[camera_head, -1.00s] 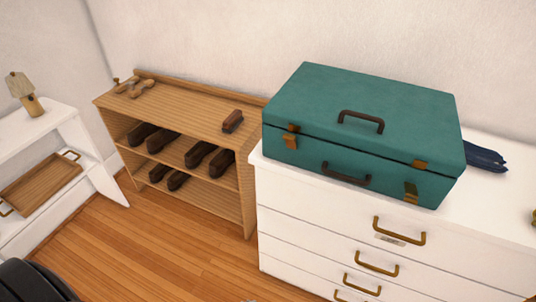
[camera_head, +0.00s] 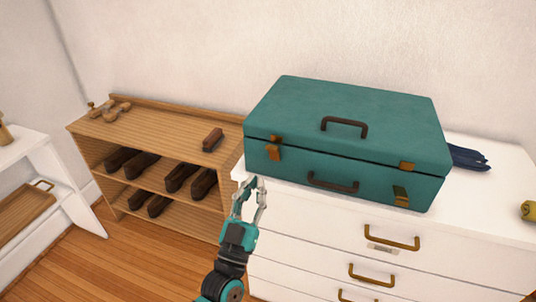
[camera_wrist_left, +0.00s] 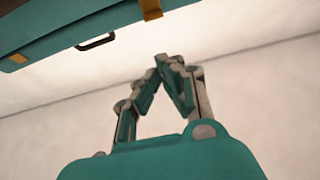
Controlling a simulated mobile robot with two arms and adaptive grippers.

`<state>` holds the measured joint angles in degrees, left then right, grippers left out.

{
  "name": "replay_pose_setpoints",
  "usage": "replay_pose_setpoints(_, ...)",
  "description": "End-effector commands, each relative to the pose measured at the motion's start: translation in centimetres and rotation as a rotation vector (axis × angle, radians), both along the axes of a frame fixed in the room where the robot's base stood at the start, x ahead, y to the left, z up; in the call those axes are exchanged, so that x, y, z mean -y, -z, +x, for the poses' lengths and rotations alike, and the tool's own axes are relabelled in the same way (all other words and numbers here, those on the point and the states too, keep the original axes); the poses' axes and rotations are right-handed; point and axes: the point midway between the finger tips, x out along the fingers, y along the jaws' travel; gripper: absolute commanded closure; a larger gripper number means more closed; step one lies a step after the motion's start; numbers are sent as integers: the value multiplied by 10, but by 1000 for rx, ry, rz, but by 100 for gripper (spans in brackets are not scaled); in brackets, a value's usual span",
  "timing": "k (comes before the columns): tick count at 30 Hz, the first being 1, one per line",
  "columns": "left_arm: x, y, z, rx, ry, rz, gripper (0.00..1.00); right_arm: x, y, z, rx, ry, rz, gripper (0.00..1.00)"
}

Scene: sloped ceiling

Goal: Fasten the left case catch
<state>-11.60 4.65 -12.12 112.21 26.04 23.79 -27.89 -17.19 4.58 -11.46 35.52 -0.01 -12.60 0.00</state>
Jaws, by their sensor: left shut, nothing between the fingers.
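A teal case (camera_head: 345,125) lies with its lid down on a white chest of drawers; a dark seam runs below the lid. The left catch (camera_head: 273,153) is brass, on the front face below a small brass piece at the lid edge. Its parts are too small to tell whether they engage. The right catch (camera_head: 401,196) sits below and apart from its lid piece (camera_head: 407,165). My left gripper (camera_head: 257,183) is shut and empty, below and slightly left of the left catch. In the left wrist view its fingertips (camera_wrist_left: 168,60) meet, apart from the case (camera_wrist_left: 60,28). My right gripper is not in view.
The chest (camera_head: 490,200) has brass drawer pulls. Dark blue gloves (camera_head: 468,157) lie right of the case, and a yellow object (camera_head: 529,210) sits at the right edge. A wooden shoe rack (camera_head: 165,135) stands left, with a brush (camera_head: 212,139) on top.

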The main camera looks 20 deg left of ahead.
Motion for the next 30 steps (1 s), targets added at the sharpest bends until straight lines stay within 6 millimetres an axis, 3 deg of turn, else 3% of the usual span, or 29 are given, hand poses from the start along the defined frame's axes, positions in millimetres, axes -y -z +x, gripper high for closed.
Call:
replay_pose_setpoints(1,0,-11,11,3,1,-1,100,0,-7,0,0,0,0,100)
replay_pose_setpoints(7,2,-32,47,1,0,0,100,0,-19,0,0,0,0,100)
replay_pose_setpoints(12,3,-23,72,-2,0,1,100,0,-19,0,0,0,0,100)
replay_pose_setpoints(18,3,-18,84,-3,0,1,100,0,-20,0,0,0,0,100)
replay_pose_setpoints(30,3,-19,86,-6,0,2,100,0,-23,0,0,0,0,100)
